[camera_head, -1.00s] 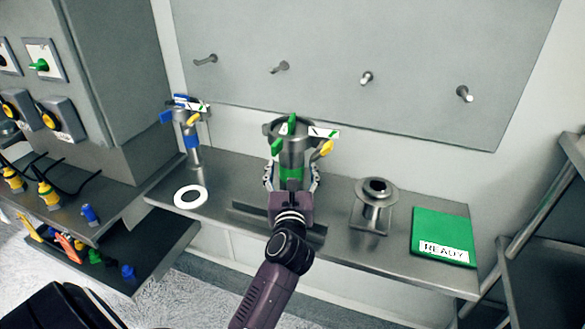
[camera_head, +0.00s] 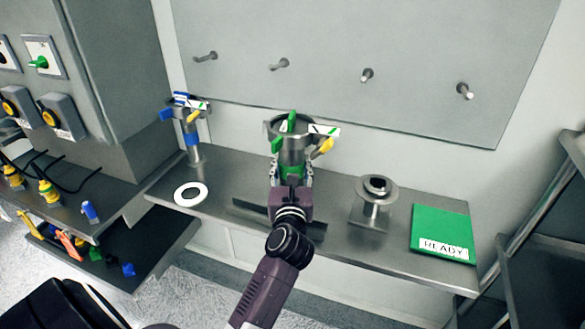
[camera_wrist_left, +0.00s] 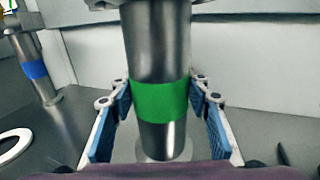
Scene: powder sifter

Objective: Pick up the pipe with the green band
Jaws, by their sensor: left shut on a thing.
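The pipe with the green band (camera_head: 292,148) is a steel tube with a wider top, green and yellow handles and a white tag. It is upright at the middle of the steel bench. Its green band (camera_wrist_left: 160,101) shows clearly in the left wrist view. My left gripper (camera_head: 291,174) is shut on this pipe, with blue-padded fingers on both sides around the band. The pipe's lower end shows between the fingers in the left wrist view; whether it touches the bench I cannot tell. My right gripper is not in view.
A pipe with a blue band (camera_head: 190,135) stands at left, behind a white ring (camera_head: 190,194). A steel flanged piece (camera_head: 375,200) and a green READY pad (camera_head: 443,233) lie to the right. Pegs (camera_head: 366,76) stick out from the wall panel behind.

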